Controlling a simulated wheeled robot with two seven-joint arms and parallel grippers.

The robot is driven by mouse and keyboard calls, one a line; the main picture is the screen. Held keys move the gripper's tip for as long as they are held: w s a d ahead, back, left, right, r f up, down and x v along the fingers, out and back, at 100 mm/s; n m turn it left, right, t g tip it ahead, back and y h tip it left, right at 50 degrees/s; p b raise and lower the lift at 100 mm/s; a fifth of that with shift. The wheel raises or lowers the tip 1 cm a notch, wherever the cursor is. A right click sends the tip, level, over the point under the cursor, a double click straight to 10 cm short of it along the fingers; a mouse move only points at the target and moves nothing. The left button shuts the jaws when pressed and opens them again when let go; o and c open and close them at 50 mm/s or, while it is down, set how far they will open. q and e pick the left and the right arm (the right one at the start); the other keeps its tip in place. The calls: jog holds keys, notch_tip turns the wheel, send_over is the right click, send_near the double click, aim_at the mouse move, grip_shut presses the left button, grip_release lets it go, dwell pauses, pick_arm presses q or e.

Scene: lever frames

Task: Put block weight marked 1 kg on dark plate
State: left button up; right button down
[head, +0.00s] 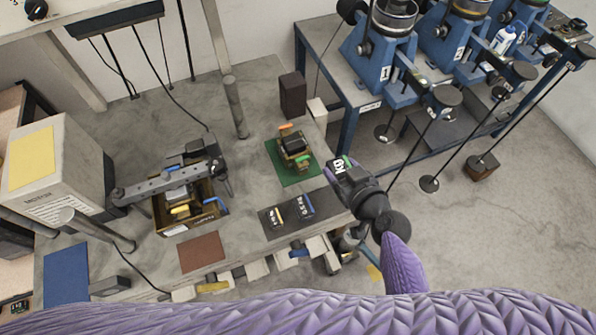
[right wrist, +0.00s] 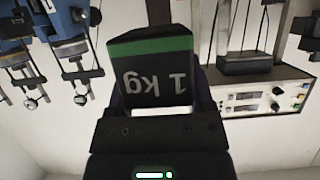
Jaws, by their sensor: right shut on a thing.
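The block weight (head: 338,166) is black with a green stripe and white lettering. In the right wrist view the block (right wrist: 155,75) shows "1 kg", upside down in the picture. My right gripper (head: 350,182) is shut on it, right of the bench's edge in the head view. The dark plate (head: 327,203) lies flat on the bench, just left of and below the gripper in the picture. Two small dark weights (head: 304,207) with white marks lie on it, and its right part is bare. My left gripper is not in view.
A green mat (head: 284,178) with a block-like stack lies above the dark plate. A brown mat (head: 201,253) and an open box (head: 160,224) are to the left. Blue lever frames (head: 380,65) with long rods stand at the right. Handles line the bench's front.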

jog(key=shift+w+a+f, duration=0.1)
jog(key=shift+w, duration=0.1)
notch_tip(320, 180, down, 9)
jog(key=b, duration=0.7)
jog(key=shift+s+f, duration=0.1)
jog(key=shift+f, duration=0.2)
grip_release()
